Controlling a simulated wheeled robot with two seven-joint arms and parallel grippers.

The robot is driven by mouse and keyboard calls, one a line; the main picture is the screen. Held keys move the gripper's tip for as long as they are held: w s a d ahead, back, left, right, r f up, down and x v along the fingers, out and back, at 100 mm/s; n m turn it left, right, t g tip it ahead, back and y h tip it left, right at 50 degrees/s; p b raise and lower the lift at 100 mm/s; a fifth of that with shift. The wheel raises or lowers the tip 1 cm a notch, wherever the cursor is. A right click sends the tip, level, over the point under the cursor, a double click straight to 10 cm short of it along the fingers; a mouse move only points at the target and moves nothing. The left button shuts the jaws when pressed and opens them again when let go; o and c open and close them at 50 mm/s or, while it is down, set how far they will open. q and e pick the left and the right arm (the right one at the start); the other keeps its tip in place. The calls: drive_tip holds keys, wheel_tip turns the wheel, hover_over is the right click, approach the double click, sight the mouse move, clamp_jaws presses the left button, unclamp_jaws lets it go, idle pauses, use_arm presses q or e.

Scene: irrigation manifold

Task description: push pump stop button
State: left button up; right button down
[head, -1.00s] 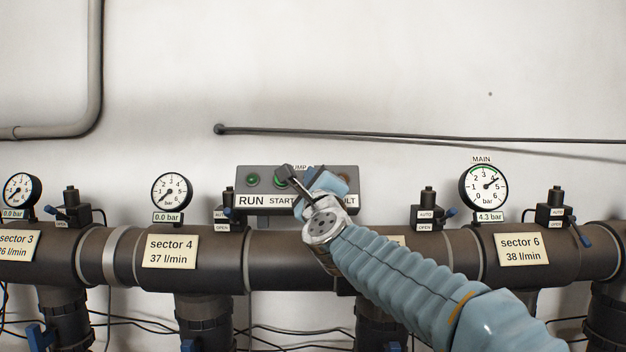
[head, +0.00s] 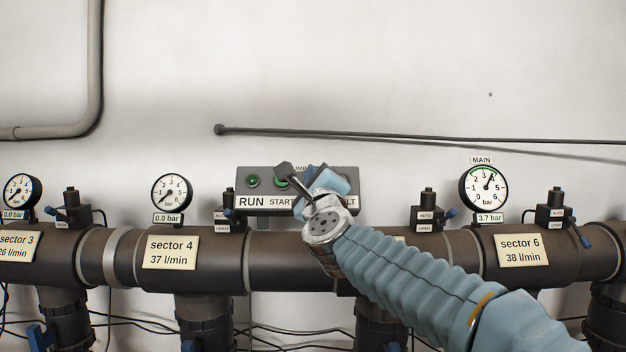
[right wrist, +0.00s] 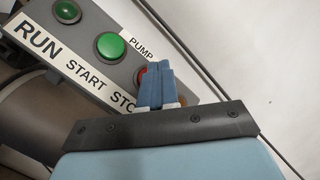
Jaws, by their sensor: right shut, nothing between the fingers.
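I cannot tell how far the button is pressed. In the head view my right gripper (head: 317,171) hides the STOP button and the FAULT lamp. My left gripper is not in view.
A thick dark pipe (head: 290,262) runs across below the panel. Gauges and valve units stand along it. The MAIN gauge (head: 483,187) reads 3.7 bar. A thin wall rod (head: 420,137) runs above the panel.

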drive_tip(key=s+r, duration=0.1)
drive_tip(key=s+p, duration=0.1)
drive_tip(key=s, duration=0.1)
drive_tip(key=s+r, duration=0.1)
drive_tip(key=shift+s+r, duration=0.15)
drive_tip(key=shift+r, duration=0.15)
idle(0.6)
